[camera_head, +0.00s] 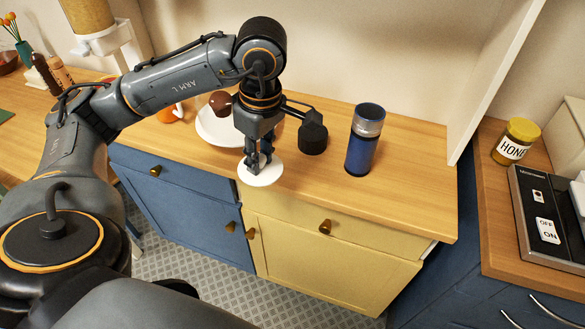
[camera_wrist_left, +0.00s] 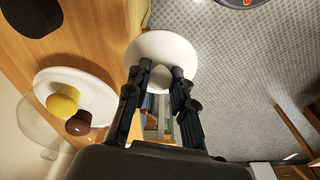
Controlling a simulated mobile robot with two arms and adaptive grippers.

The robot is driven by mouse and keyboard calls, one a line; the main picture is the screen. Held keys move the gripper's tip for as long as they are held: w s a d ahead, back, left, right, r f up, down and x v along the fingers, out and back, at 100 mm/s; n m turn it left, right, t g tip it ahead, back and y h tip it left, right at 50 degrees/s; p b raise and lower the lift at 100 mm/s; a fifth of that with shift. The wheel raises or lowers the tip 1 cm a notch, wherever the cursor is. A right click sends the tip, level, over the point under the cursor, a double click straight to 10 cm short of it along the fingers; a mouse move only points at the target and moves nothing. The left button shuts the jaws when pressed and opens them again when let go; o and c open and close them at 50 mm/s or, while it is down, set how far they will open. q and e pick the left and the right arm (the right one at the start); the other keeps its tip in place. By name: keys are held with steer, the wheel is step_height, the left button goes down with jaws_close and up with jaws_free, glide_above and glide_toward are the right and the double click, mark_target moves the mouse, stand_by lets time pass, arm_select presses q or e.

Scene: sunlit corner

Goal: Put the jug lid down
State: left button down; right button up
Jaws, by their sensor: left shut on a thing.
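The jug lid (camera_head: 268,176) is a white round disc. My left gripper (camera_head: 258,168) points down over it and is shut on its small knob, which shows between the fingers in the wrist view (camera_wrist_left: 159,76). In the head view the lid overlaps the counter's front edge. In the wrist view the lid (camera_wrist_left: 172,46) reaches past the wooden edge over the floor, so part of it hangs out over the front. Whether it touches the wood cannot be told. My right gripper is not in view.
A white plate (camera_head: 208,128) with yellow and brown items is behind left. A honey jar (camera_head: 516,141) is far right. Bare counter lies right of the lid.

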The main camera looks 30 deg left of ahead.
arm_select(q)
steer(key=shift+w+f, duration=0.2)
steer(key=shift+w, duration=0.25)
steer(key=w+f, duration=0.2)
steer(key=w, duration=0.2)
steer(key=w+a+f+p, duration=0.1)
steer(key=w+f, duration=0.2)
steer(key=w, duration=0.1)
steer(key=w+f, duration=0.3)
steer(key=w, duration=0.1)
steer(key=shift+a+f, duration=0.2)
steer(key=shift+a, duration=0.1)
steer(key=shift+w+f+p, duration=0.3)
steer(key=shift+f, duration=0.1)
step_height(320, 180, down, 3)
steer(key=shift+p, duration=0.75)
steer(key=shift+w+a+f, duration=0.1)
steer(key=shift+f, duration=0.2)
steer(key=c, duration=1.1)
jaws_free()
steer(key=shift+c, duration=0.2)
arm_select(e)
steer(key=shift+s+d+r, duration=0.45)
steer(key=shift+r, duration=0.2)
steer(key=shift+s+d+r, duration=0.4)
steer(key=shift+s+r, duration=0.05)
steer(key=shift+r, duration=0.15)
